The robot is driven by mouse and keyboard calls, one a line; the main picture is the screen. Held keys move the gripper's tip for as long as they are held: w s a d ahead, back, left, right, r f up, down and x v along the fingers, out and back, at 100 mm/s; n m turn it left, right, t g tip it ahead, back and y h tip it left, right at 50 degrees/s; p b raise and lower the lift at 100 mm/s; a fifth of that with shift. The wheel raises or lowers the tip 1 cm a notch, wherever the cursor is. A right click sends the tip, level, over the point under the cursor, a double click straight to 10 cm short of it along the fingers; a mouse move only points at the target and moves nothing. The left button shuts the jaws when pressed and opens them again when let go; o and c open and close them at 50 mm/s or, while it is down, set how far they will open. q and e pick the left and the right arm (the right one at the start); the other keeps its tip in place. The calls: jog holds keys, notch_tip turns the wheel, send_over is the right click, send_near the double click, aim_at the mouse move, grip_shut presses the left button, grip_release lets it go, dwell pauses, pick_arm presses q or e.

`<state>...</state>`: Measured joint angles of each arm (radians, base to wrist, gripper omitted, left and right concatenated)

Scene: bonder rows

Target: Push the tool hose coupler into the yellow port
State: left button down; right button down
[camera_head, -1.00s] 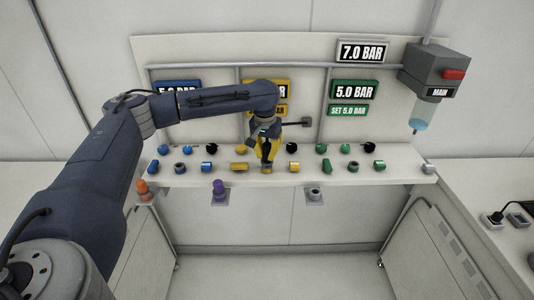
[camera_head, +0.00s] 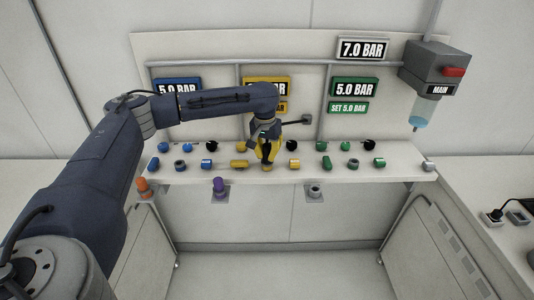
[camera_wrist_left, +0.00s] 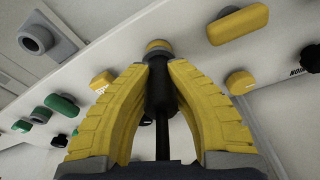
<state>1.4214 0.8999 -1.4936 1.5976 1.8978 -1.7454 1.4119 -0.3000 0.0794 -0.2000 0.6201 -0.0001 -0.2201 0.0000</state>
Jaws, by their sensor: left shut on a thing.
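My left gripper (camera_head: 266,160) has yellow fingers and is at the shelf front, in the middle of the yellow group. In the left wrist view the left gripper (camera_wrist_left: 158,75) is shut on the black tool hose coupler (camera_wrist_left: 160,95), whose hose runs back between the fingers. The coupler's tip is at the yellow port (camera_wrist_left: 158,46), a yellow-ringed fitting on the shelf front. The tip touches or nearly touches it; how deep it sits I cannot tell. In the head view the port (camera_head: 267,168) shows just below the fingertips. My right gripper is not in view.
Blue fittings (camera_head: 180,165) stand left and green ones (camera_head: 353,163) right. Orange (camera_head: 142,184) and purple (camera_head: 219,185) couplers sit in holders below the shelf. Pressure signs (camera_head: 355,89) hang behind.

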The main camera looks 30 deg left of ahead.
aim_at(266, 164)
pick_arm(q)
jog(key=shift+f, duration=0.1)
jog(key=c, duration=1.3)
grip_release()
notch_tip(266, 164, up, 12)
jog(key=s, duration=0.1)
jog(key=shift+s+d, duration=0.2)
jog(key=shift+s, duration=0.15)
jog(key=shift+d+f, duration=0.1)
